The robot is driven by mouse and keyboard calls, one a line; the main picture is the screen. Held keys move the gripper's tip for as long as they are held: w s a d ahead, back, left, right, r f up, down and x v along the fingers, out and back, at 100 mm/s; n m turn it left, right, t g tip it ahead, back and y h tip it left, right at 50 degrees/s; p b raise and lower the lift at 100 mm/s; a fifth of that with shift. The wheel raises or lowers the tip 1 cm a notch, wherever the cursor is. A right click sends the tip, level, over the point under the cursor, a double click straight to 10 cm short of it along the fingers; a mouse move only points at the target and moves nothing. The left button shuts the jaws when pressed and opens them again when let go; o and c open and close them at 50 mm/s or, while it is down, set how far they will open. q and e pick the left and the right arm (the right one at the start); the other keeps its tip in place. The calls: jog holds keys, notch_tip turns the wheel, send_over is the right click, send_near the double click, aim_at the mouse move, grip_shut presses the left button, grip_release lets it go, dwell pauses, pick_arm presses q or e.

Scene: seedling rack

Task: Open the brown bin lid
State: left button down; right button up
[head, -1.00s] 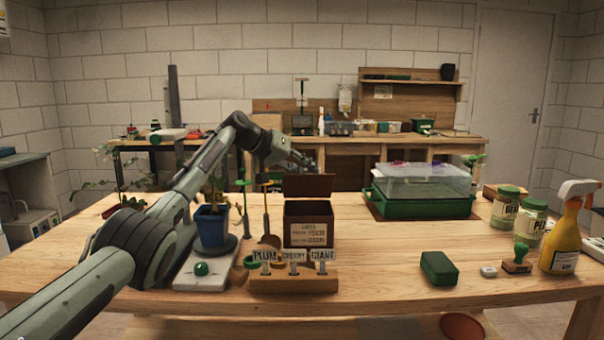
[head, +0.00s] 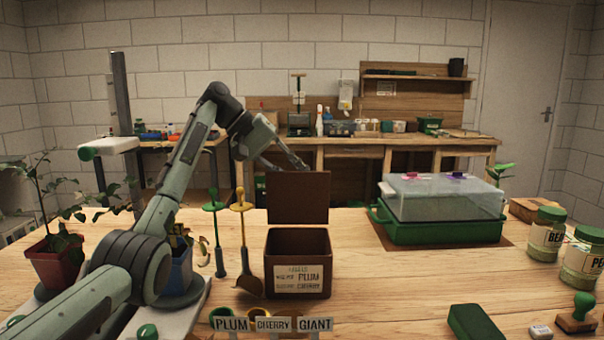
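The brown bin (head: 298,254) stands on the wooden table in the middle of the head view, with a label on its front. Its brown lid (head: 298,197) stands upright along the bin's back edge, so the bin's mouth is uncovered. My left gripper (head: 286,161) is just behind the lid's upper left part and reaches down toward it. Its fingertips are partly hidden by the lid, so I cannot tell whether they touch it or how far apart they are. My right gripper is not in view.
A green scoop (head: 216,240) and a yellow-handled one (head: 243,245) stand left of the bin. PLUM, CHERRY and GIANT tags (head: 273,324) are in front. A clear-topped green propagator (head: 440,215) is at right. The table between bin and propagator is clear.

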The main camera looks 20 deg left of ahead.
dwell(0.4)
pick_arm(q)
jog(key=c, duration=1.4)
grip_release()
jog(key=shift+s, duration=0.1)
jog(key=v, duration=1.2)
jog(key=shift+a, duration=0.1)
